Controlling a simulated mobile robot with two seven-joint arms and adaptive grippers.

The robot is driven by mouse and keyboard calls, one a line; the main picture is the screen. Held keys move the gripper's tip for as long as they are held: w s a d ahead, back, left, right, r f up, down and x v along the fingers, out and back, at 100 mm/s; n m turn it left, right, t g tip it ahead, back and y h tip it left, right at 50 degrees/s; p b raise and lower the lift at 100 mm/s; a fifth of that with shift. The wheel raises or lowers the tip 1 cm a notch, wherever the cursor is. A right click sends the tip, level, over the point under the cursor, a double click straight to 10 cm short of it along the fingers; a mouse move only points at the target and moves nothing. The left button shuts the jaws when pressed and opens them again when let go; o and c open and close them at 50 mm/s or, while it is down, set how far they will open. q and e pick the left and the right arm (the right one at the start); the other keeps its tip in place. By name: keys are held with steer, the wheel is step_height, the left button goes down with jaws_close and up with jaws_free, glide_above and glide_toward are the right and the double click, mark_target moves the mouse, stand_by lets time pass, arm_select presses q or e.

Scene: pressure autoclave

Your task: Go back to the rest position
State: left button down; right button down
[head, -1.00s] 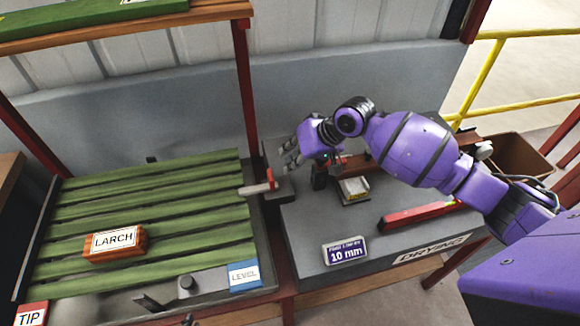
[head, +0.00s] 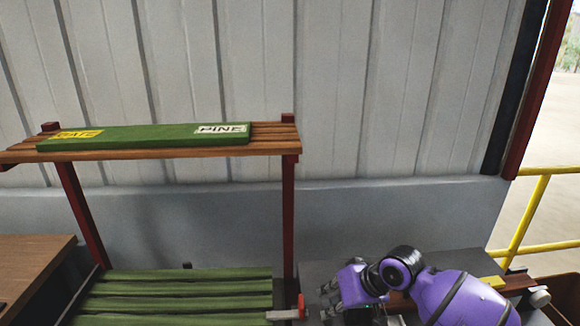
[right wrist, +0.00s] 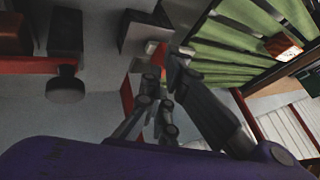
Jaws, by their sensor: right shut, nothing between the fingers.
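My right arm is purple and comes in from the lower right of the head view. Its right gripper (head: 330,292) hangs over the grey bench beside the red-tipped lever (head: 300,306). In the right wrist view the dark fingers of this gripper (right wrist: 165,85) are closed together with nothing between them. The lever's red part shows just past the fingertips there. My left gripper is in neither view.
Green boards (head: 180,292) lie on the rack at the lower left. A shelf (head: 270,143) above holds a green board labelled PINE (head: 150,136). A yellow railing (head: 525,215) stands at the right. The wall behind is clear.

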steer(key=shift+n+h, duration=0.3)
steer(key=shift+h, duration=0.4)
steer(key=s+f, duration=0.3)
steer(key=s, duration=0.2)
steer(key=s+f, duration=0.2)
steer(key=s, duration=0.4)
steer(key=s+f, duration=0.3)
steer(key=s, duration=0.3)
steer(key=shift+a+f, duration=0.25)
steer(key=shift+f, duration=0.05)
steer(key=s+d+m+g+h, duration=0.1)
steer(key=s+d+h, duration=0.2)
steer(key=s+d, duration=0.5)
steer(key=s+d+m+g+h, duration=0.15)
steer(key=s+d, duration=0.25)
steer(key=s, duration=0.7)
steer(key=w+a+f+t, duration=0.2)
steer(key=w+f+t, duration=0.1)
steer(key=f, duration=0.3)
steer(key=w+a+f+t, duration=0.2)
steer(key=w+f+t, duration=0.1)
steer(key=f, duration=0.3)
steer(key=shift+w+f+t, duration=0.3)
steer(key=shift+f+t, duration=0.05)
steer(key=shift+t, duration=0.3)
steer(key=shift+y, duration=0.25)
